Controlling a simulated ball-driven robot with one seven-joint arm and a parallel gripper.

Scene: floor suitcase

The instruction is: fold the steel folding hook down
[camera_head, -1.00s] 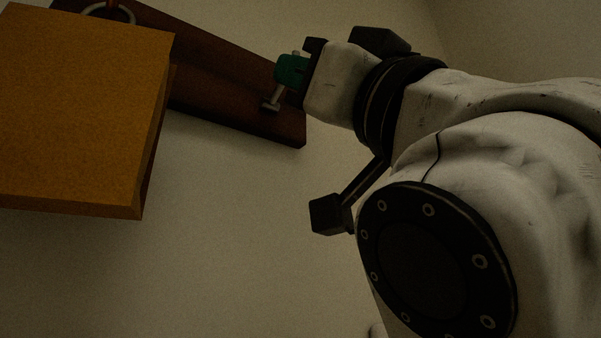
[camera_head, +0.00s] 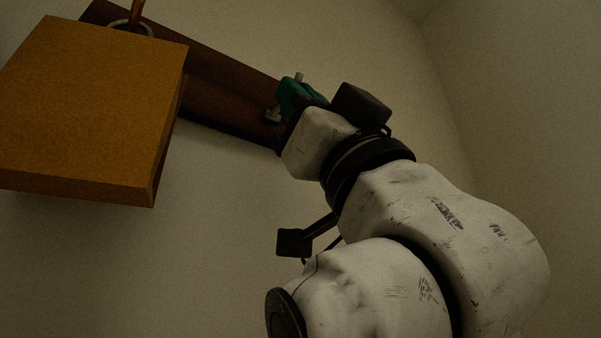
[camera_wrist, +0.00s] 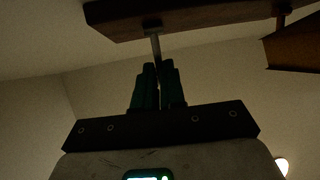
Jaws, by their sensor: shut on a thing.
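The steel folding hook (camera_head: 272,115) is a small grey metal piece near the right end of the dark brown wooden rail (camera_head: 228,100). In the wrist view the hook (camera_wrist: 155,46) is a thin grey bar running down from the rail (camera_wrist: 200,17) to my fingertips. My gripper (camera_head: 290,94) has teal fingers, partly hidden behind my wrist in the head view. In the wrist view my gripper (camera_wrist: 157,68) is shut on the hook, with the fingers close together around its lower end. The fingers hide part of the hook, so its exact fold angle is unclear.
An orange-brown box (camera_head: 95,105) hangs by a ring (camera_head: 130,28) from a copper-coloured hook on the rail's left part. It also shows at the upper right of the wrist view (camera_wrist: 290,52). The wall below the rail is bare. A bright lamp (camera_wrist: 281,166) shows low right.

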